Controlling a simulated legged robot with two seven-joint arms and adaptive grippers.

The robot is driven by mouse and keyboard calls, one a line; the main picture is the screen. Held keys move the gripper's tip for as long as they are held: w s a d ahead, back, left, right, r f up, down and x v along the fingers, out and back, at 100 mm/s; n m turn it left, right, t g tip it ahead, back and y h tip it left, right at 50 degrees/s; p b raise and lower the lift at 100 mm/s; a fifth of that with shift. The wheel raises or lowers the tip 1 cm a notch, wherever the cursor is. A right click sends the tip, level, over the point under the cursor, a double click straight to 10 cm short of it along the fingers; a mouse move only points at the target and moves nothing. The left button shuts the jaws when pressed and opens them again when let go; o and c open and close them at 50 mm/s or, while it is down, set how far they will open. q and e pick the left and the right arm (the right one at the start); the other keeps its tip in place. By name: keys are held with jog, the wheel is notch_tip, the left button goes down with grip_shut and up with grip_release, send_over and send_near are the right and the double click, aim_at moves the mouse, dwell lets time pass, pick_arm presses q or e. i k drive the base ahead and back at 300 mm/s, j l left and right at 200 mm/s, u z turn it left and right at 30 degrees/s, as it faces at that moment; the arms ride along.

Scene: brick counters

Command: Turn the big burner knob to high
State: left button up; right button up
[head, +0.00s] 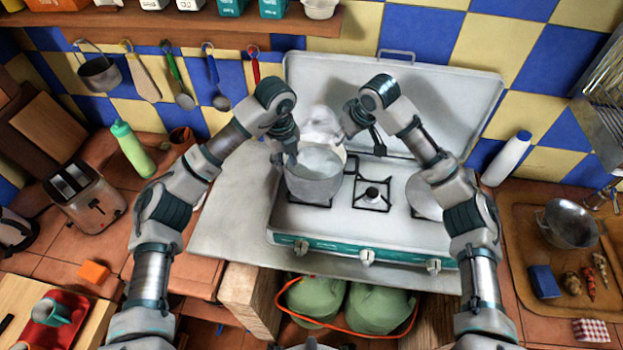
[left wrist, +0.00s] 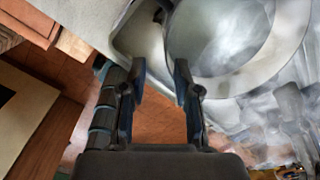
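A white camping stove (head: 340,225) with a raised lid stands on the counter. Its green front strip carries a left knob (head: 301,247), a middle knob (head: 366,257) and a right knob (head: 433,266). Their exact settings are too small to read. A steaming grey pot (head: 314,185) sits over the left burner. My left gripper (head: 284,152) is behind and left of the pot's rim; in the left wrist view (left wrist: 159,78) its fingers are apart with nothing between them. My right gripper (head: 365,140) hangs above the back of the stove, apart from the knobs; its finger opening is unclear.
A small middle burner (head: 372,195) is bare. My right forearm partly hides a round pale item (head: 424,197) on the right burner. Green gas bottles (head: 350,305) with an orange hose stand below. A white bottle (head: 506,160) stands right of the stove, a toaster (head: 88,197) far left.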

aim_at(302, 245)
jog(key=k, duration=1.5)
